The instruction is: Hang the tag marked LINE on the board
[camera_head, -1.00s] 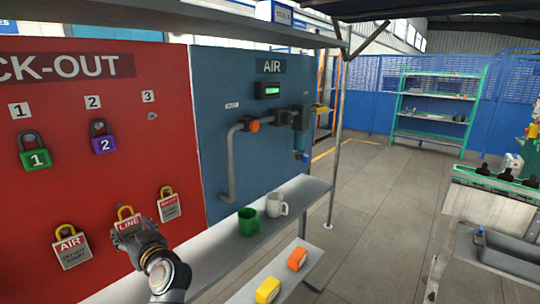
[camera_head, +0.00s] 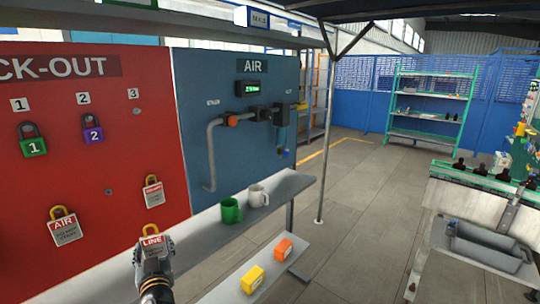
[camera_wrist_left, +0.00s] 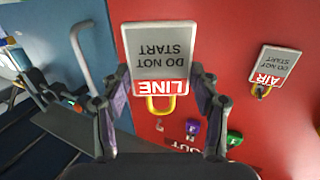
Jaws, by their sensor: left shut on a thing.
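The LINE tag (camera_head: 153,243), a grey and red card with a yellow loop on top, is in my left gripper (camera_head: 153,258) in front of the red lock-out board (camera_head: 60,120). In the left wrist view the LINE tag (camera_wrist_left: 160,50) shows upside down, squeezed between the two fingers of my left gripper (camera_wrist_left: 160,74). The tag looks clear of the board, but the exact gap cannot be told. A bare peg (camera_head: 108,192) shows on the board between the AIR tag (camera_head: 65,228) and another red and white tag (camera_head: 153,193). My right gripper is out of view.
A green padlock (camera_head: 33,146) and a purple padlock (camera_head: 93,134) hang under numbers 1 and 2; the spot under 3 is empty. A shelf (camera_head: 285,190) bears a green mug (camera_head: 231,211) and a white mug (camera_head: 258,196). Yellow (camera_head: 252,280) and orange (camera_head: 283,249) blocks lie lower.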

